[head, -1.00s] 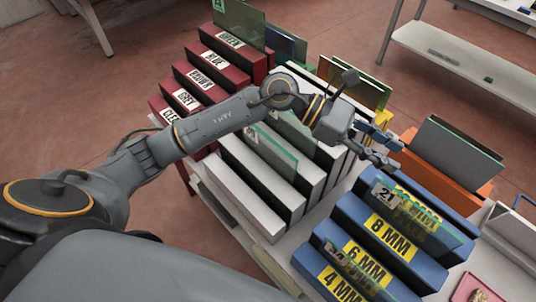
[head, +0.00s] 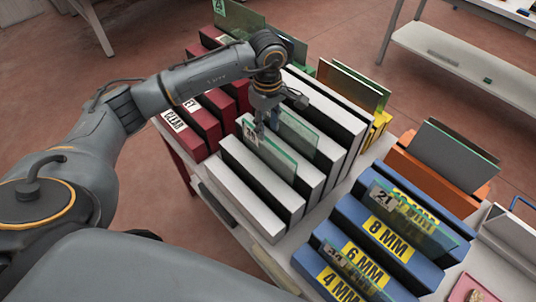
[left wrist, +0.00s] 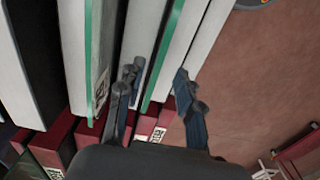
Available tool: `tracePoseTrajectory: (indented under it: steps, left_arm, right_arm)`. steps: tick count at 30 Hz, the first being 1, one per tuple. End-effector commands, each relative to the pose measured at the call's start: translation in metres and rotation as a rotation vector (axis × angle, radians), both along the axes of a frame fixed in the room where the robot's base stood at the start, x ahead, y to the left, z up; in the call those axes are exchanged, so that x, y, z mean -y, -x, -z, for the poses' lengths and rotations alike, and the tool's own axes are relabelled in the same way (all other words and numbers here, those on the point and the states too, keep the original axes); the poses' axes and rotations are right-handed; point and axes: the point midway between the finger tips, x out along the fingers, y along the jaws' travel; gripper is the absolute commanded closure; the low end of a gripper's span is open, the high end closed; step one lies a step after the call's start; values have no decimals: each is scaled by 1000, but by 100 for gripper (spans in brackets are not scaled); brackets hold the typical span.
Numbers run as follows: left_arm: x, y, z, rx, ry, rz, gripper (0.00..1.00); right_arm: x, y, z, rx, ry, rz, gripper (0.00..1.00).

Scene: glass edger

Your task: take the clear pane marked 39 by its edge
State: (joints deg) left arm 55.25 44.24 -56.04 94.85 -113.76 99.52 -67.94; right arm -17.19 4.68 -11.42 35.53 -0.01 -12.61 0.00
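A clear green-edged pane (head: 278,160) stands in the white rack, with a small tag at its upper left corner. The tag is too small to read surely as 39. A second clear pane (head: 300,135) stands just behind it. My left gripper (head: 267,128) points down over the panes. In the left wrist view the gripper (left wrist: 158,95) is open, its fingers on either side of a green-edged pane (left wrist: 163,55). A tagged pane (left wrist: 98,50) is left of both fingers there. I cannot tell whether a finger touches glass. My right gripper is out of view.
Dark red slotted blocks (head: 204,122) adjoin the white rack (head: 240,185) at the left. Blue blocks (head: 358,215) with panes tagged 21 and 34 are in front right. An orange rack (head: 425,182) holds dark panes. Brown panes (head: 350,85) stand behind.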

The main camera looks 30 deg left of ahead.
Motion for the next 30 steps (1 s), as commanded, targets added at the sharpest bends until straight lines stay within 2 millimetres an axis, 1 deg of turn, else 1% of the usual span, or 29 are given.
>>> tracePoseTrajectory:
  steps: [1, 3, 8, 11, 14, 16, 18, 22, 27, 28, 29, 30]
  left_arm:
    - [1, 1, 7, -4, 2, -1, 64]
    - [0, 0, 16, -3, 1, 0, 64]
    - [1, 0, 26, -2, 2, 0, 64]
    - [1, 2, 35, -5, 2, -1, 64]
    - [2, 2, 50, -6, 3, 0, 64]
    - [2, 2, 62, -4, 4, -1, 64]
    - [2, 1, 70, -3, 2, -1, 64]
    - [2, 1, 77, 0, 3, 0, 64]
    - [2, 0, 77, 1, 3, 0, 64]
    - [2, 0, 77, 1, 3, 0, 68]
    - [2, 0, 77, 1, 3, 0, 74]
    - [2, 0, 77, 1, 3, 0, 82]
  right_arm:
    - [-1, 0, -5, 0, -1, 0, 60]
    - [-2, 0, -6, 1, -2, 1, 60]
    - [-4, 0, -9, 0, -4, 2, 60]
    - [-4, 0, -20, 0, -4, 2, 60]
    - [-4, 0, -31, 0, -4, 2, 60]
    - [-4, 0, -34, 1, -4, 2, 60]
    - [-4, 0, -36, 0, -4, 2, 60]
    - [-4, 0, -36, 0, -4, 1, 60]
    - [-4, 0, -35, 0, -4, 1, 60]
    - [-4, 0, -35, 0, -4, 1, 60]
    - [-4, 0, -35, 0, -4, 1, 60]
    - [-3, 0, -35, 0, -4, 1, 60]
